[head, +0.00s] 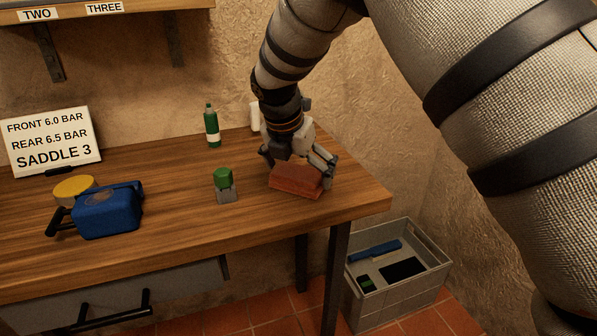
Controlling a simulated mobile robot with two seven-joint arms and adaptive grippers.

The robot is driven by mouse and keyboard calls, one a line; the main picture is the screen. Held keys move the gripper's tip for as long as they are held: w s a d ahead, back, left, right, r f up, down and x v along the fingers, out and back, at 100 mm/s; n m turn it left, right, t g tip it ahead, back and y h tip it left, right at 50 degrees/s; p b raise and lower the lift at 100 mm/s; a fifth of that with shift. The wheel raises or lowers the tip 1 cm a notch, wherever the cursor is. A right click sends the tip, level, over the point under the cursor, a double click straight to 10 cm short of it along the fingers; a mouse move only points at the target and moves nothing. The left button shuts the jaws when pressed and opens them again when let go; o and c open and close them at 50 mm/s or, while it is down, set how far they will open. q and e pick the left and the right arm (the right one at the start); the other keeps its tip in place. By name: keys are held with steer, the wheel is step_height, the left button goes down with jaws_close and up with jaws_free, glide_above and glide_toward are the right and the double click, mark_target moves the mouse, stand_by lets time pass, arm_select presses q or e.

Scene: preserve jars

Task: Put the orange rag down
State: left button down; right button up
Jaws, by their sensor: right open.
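The orange rag (295,184), a folded reddish-orange block, lies on the wooden table (170,225) near its right end. My right gripper (298,170) is directly above and around it, with its fingers apart. One finger shows at the rag's right side and the other at its upper left. The gripper hides part of the rag's top, and I cannot tell whether the fingers touch it. My left gripper is not in view.
A small grey jar with a green lid (224,185) stands left of the rag. A green bottle (212,127) and a white bottle (256,115) stand behind. A blue bag-like object (108,212) lies left. A grey crate (398,290) sits on the floor.

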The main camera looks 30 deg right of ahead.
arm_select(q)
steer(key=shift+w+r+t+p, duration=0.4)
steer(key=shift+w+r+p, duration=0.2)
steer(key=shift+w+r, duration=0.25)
arm_select(e)
steer(key=v, duration=1.1)
steer(key=shift+r, duration=0.4)
steer(key=shift+a, duration=0.15)
